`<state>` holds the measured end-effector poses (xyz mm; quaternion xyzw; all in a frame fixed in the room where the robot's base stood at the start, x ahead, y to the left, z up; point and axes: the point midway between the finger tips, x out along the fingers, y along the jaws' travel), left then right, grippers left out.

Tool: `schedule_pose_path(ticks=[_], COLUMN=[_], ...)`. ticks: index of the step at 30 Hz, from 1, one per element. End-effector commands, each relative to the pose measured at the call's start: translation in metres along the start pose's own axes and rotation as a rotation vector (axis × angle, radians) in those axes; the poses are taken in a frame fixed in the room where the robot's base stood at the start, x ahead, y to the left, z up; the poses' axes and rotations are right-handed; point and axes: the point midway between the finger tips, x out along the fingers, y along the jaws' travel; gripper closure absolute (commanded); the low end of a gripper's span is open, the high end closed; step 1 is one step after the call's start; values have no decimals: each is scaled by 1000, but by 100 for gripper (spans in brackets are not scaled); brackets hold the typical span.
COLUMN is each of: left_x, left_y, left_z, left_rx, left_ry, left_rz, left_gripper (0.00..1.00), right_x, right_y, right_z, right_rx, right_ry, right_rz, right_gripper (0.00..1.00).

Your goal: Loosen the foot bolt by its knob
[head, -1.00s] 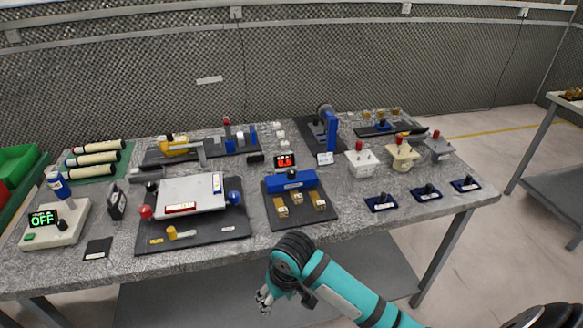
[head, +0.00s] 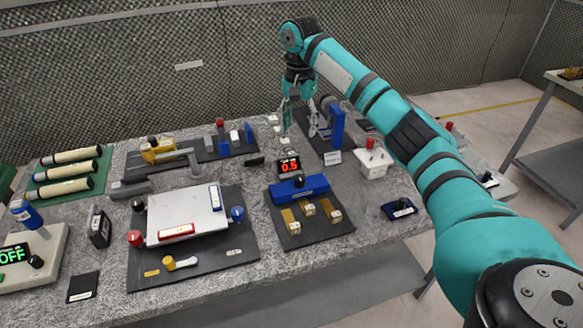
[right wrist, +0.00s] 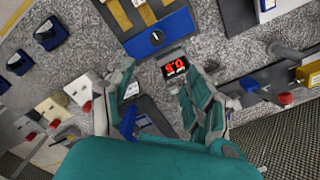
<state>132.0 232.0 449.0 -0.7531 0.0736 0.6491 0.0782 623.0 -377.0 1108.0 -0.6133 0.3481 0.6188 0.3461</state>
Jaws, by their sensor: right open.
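My right gripper (head: 299,128) is open and empty, above the back of the table near a dark plate (head: 312,146) that carries a blue upright stand (head: 337,128). In the right wrist view, the spread fingers of the right gripper (right wrist: 160,92) frame part of this plate (right wrist: 155,118) and the blue stand (right wrist: 128,122). I cannot make out a foot bolt or its knob there; the gripper covers part of that area. A blue block (head: 312,187) with a black knob (head: 299,181) stands nearer the front. My left gripper is out of view.
A small red-digit display (head: 289,166) stands between the blue block and the stand. White boxes (head: 371,159) with red tops are to the right, partly behind my arm. A white plate fixture (head: 187,213) lies to the left. Bare table shows along the front edge.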

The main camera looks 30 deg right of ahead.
Motion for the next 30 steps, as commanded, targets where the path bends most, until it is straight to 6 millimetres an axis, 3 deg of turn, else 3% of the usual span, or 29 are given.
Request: schedule_pose_path(ticks=[6, 10, 13, 18, 21, 30], left_x=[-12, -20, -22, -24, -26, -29], left_y=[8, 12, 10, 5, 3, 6], left_z=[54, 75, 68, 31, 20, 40], left_rx=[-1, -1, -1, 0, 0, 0], left_ry=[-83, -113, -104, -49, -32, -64], left_rz=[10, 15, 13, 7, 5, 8], left_gripper=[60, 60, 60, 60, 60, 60], right_x=[37, 66, 88, 124, 142, 169], right_y=[1, 1, 1, 1, 1, 0], right_z=[1, 1, 1, 1, 1, 1], right_rx=[-2, -2, -3, -5, -4, -5], right_ry=[-1, -2, -2, -1, 0, 0], right_rz=[6, 6, 6, 5, 4, 2], right_gripper=[45, 45, 45, 45, 45, 45])
